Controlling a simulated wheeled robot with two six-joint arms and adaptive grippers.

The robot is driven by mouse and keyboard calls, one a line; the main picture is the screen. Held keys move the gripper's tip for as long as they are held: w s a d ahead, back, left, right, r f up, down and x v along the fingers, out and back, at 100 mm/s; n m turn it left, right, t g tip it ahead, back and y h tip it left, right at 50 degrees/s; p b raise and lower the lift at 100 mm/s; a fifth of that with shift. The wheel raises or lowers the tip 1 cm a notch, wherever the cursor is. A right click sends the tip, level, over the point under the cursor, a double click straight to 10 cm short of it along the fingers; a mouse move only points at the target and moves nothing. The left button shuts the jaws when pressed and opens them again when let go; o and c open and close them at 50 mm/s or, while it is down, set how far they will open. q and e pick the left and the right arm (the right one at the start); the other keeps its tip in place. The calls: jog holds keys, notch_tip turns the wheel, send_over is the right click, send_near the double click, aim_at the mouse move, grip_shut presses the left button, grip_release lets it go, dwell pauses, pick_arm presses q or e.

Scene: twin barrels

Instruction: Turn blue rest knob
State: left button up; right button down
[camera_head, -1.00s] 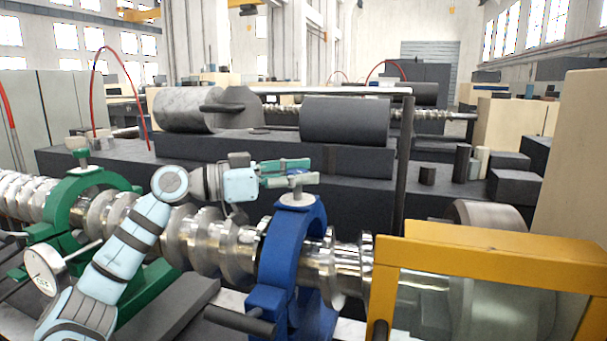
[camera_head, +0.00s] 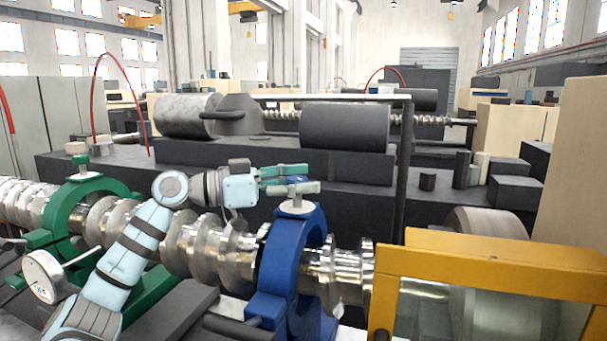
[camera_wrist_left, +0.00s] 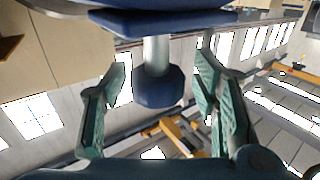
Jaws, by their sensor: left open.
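My left gripper (camera_head: 295,178) is open with one teal finger on each side of the knob. In the left wrist view the faceted blue knob (camera_wrist_left: 160,88) on its grey stem sits between the spread fingers (camera_wrist_left: 160,75), with visible gaps on both sides. My right gripper is in neither view.
A green rest (camera_head: 82,200) with its own green knob (camera_head: 80,162) stands to the left. A white dial gauge (camera_head: 42,278) is below it. A yellow-framed guard (camera_head: 490,255) stands at the right. Dark machinery (camera_head: 345,124) lies behind.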

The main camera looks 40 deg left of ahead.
aim_at(299, 177)
pick_arm(q)
notch_tip(299, 177, up, 10)
jog(key=shift+f, duration=0.1)
dwell(0.5)
